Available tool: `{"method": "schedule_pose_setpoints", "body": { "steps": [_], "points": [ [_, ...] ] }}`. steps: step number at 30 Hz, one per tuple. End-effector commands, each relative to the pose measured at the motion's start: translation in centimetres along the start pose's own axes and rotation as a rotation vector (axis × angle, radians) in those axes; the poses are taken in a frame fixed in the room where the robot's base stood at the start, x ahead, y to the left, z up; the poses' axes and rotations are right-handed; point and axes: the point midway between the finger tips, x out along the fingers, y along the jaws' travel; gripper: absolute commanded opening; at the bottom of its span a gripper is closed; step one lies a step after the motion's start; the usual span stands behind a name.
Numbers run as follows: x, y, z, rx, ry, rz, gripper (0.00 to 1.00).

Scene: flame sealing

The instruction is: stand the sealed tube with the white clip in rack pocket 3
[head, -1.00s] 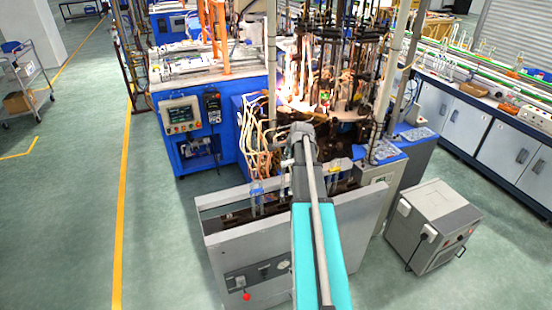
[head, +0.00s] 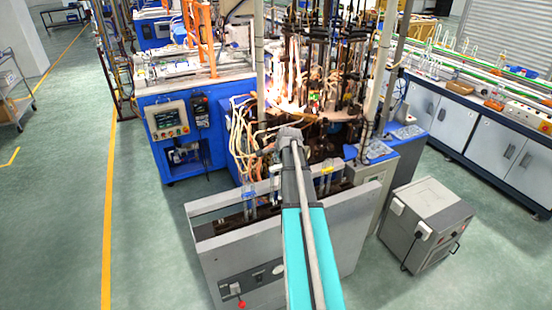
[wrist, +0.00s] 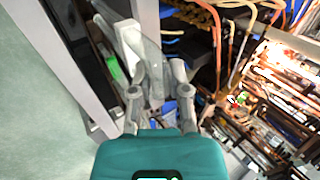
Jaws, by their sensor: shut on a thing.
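In the wrist view my gripper (wrist: 157,90) is shut on a clear glass tube (wrist: 152,62), whose outline is faint between the fingers. A white piece (wrist: 128,38) shows just beyond the fingers; I cannot tell for certain whether it is the white clip. A green piece (wrist: 115,69) lies to its left. In the head view my gripper (head: 288,136) is above the far side of the grey open-topped housing (head: 235,241), and my arm hides the tube. Upright clear tubes stand in the housing, one with a blue mark (head: 248,196). Pocket 3 cannot be made out.
A blue cabinet with a control panel (head: 167,120) stands left. A grey box unit (head: 425,222) stands on the floor at right.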

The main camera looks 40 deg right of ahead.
Motion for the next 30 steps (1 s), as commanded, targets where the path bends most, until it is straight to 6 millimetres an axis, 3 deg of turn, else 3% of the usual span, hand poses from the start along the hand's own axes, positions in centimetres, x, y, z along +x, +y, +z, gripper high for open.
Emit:
{"method": "schedule_pose_setpoints", "body": {
  "steps": [30],
  "points": [
    [3.8,2.4,0.2,-0.002,-0.002,-0.001,0.0]
  ]
}}
